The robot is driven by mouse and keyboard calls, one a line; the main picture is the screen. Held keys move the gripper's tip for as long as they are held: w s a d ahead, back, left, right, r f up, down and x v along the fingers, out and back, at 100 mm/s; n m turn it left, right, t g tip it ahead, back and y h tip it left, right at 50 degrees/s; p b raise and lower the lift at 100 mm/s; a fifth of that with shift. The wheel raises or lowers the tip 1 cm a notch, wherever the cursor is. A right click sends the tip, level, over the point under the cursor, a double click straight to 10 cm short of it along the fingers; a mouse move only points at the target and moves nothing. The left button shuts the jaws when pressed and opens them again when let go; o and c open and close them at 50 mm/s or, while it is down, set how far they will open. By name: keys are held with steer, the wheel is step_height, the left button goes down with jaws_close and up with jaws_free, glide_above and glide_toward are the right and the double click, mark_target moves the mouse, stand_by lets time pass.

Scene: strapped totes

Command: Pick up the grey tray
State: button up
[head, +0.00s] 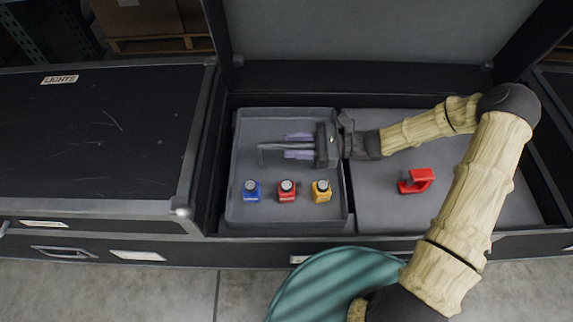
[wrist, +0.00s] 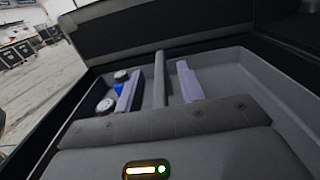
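The grey tray (head: 240,215) lies in the left part of an open black case. A grey bar handle (head: 270,146) runs across its middle. My gripper (head: 298,145) comes in from the right over the tray, with its lavender fingers on both sides of the handle. In the wrist view the handle (wrist: 160,82) passes between the two fingers, with a gap on each side. My gripper is open and not closed on the bar. A blue (head: 251,192), a red (head: 287,194) and a yellow (head: 321,194) small round-topped item stand in a row along the tray's front.
A red clamp-like item (head: 416,182) lies on the grey floor of the case (head: 375,212), right of the tray. The case lid (head: 375,30) stands open behind. A closed black case (head: 85,150) labelled LIGHTS is at left. The case walls surround the tray closely.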

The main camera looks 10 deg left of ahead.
steer(key=shift+c, duration=0.5)
jaws_close()
stand_by(0.5)
steer(key=shift+r, duration=0.1)
stand_by(0.5)
